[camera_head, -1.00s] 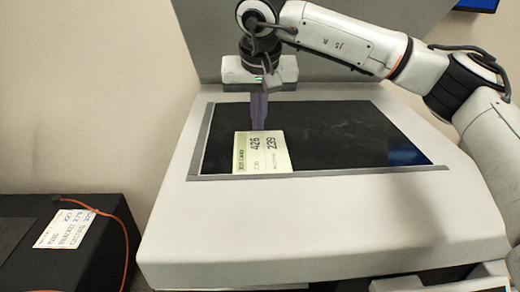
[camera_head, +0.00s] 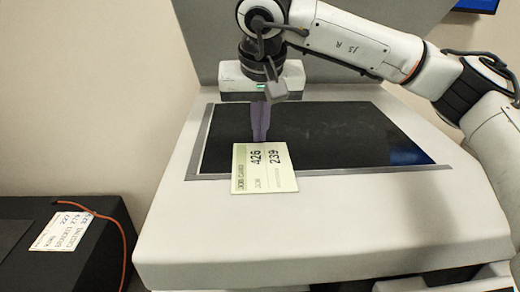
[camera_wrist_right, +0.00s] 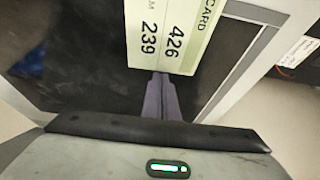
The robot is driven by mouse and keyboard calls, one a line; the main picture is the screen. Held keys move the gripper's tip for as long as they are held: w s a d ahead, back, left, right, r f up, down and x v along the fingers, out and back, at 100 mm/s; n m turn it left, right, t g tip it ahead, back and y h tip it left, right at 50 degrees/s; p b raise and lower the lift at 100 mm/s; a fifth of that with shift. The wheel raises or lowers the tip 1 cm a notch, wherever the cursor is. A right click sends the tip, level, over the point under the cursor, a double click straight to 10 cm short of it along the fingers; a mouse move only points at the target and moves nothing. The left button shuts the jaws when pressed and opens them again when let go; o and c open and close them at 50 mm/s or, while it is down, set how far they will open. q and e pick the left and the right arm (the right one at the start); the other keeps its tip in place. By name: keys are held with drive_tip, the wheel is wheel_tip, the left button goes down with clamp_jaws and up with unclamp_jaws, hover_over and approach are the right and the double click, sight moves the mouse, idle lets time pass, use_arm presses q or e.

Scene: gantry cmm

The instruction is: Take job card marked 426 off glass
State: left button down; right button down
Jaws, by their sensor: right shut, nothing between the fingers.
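The job card (camera_head: 280,180) marked 426 and 239 is pale green-white and lies at the front left of the dark glass (camera_head: 350,130). Its back part is over the glass and its front part reaches past the front frame strip over the white casing. My right gripper (camera_head: 260,138) is shut and empty, pointing down with its fingertips at the card's back edge. The right wrist view shows these shut fingertips (camera_wrist_right: 159,76) at the edge of the card (camera_wrist_right: 165,35); whether they press on it is unclear. My left gripper is not in view.
A grey frame strip (camera_head: 400,171) borders the glass on the white machine casing (camera_head: 330,230). A dark box (camera_head: 100,245) at the lower left bears another printed card (camera_head: 62,231) and an orange cable (camera_head: 124,235). The rest of the glass is clear.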

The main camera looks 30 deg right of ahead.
sight(264, 185)
drive_tip(key=shift+s+a+b, duration=0.3)
drive_tip(key=shift+s+a, duration=0.25)
drive_tip(key=shift+s, duration=0.6)
drive_tip(key=shift+s+a+b, duration=0.3)
drive_tip(key=shift+s+a, duration=0.25)
drive_tip(key=shift+s, duration=0.6)
drive_tip(key=shift+s+a+b, duration=0.3)
drive_tip(key=shift+s+a, duration=0.25)
drive_tip(key=shift+s, duration=0.6)
drive_tip(key=shift+s+a+b, duration=0.15)
drive_tip(key=shift+s+a, duration=0.25)
drive_tip(key=shift+s, duration=0.4)
drive_tip(key=shift+s+a+b, duration=0.15)
drive_tip(key=shift+s+a, duration=0.25)
drive_tip(key=shift+s, duration=0.4)
drive_tip(key=shift+s+a+b, duration=0.15)
drive_tip(key=shift+s+a, duration=0.25)
drive_tip(key=shift+s, duration=0.4)
drive_tip(key=shift+s+a, duration=0.25)
drive_tip(key=shift+s, duration=0.25)
wheel_tip(264, 185, up, 6)
drive_tip(key=p, duration=0.5)
drive_tip(key=shift+r+p, duration=0.1)
drive_tip(key=shift+p, duration=0.25)
